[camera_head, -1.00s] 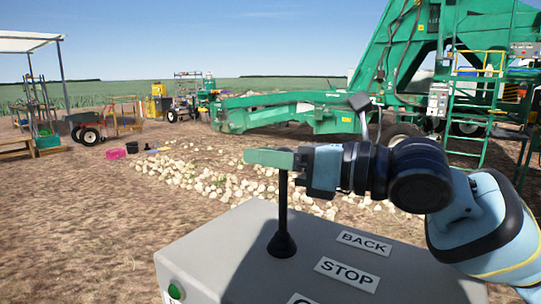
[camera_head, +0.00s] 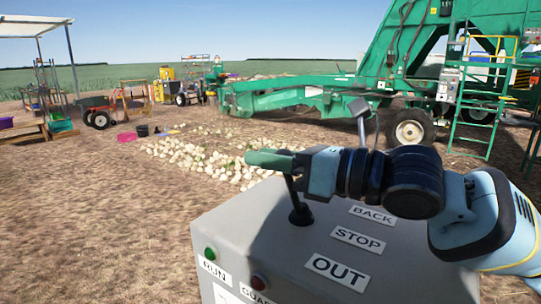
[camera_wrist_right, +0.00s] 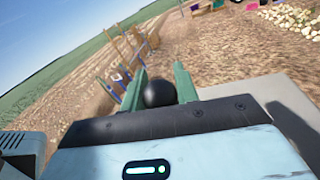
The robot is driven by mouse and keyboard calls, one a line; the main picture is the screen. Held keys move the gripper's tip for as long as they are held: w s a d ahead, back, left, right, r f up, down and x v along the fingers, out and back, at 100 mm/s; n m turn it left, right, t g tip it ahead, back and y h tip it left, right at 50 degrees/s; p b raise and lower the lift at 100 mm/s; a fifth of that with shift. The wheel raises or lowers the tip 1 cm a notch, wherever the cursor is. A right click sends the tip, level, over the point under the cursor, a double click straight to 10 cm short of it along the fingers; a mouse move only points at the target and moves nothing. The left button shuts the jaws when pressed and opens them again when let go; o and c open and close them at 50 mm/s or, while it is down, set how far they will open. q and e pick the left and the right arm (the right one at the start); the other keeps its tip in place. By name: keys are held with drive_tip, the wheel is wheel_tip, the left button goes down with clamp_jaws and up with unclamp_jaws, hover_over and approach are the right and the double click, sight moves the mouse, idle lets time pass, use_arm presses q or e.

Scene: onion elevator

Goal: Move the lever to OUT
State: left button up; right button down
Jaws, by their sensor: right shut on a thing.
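The black lever (camera_head: 292,195) rises from a round boot on top of the grey control box (camera_head: 240,232) and leans to the left in the head view. My right gripper (camera_head: 272,161) is shut on the top of the lever. In the right wrist view the black ball knob (camera_wrist_right: 160,93) sits between the two green fingers. The head view hides the knob behind the fingers. The BACK label (camera_head: 373,215), STOP label (camera_head: 358,239) and OUT label (camera_head: 338,271) run from far to near, right of the lever. My left gripper is not in view.
The box front has a green button (camera_head: 210,254) above RUN and a dark red one (camera_head: 257,282) above GUARD. A pile of onions (camera_head: 215,160) lies on the soil beyond. A green elevator machine (camera_head: 400,80) stands behind.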

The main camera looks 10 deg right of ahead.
drive_tip(key=shift+s+a+f, duration=0.1)
drive_tip(key=shift+a+f, duration=0.05)
drive_tip(key=shift+f, duration=0.05)
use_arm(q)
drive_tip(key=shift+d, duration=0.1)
use_arm(e)
drive_tip(key=c, duration=1.1)
unclamp_jaws()
drive_tip(key=shift+o, duration=0.2)
drive_tip(key=shift+r, duration=0.1)
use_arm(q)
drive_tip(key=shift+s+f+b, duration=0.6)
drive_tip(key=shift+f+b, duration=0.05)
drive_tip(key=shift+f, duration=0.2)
use_arm(e)
drive_tip(key=v, duration=0.8)
drive_tip(key=shift+a, duration=0.1)
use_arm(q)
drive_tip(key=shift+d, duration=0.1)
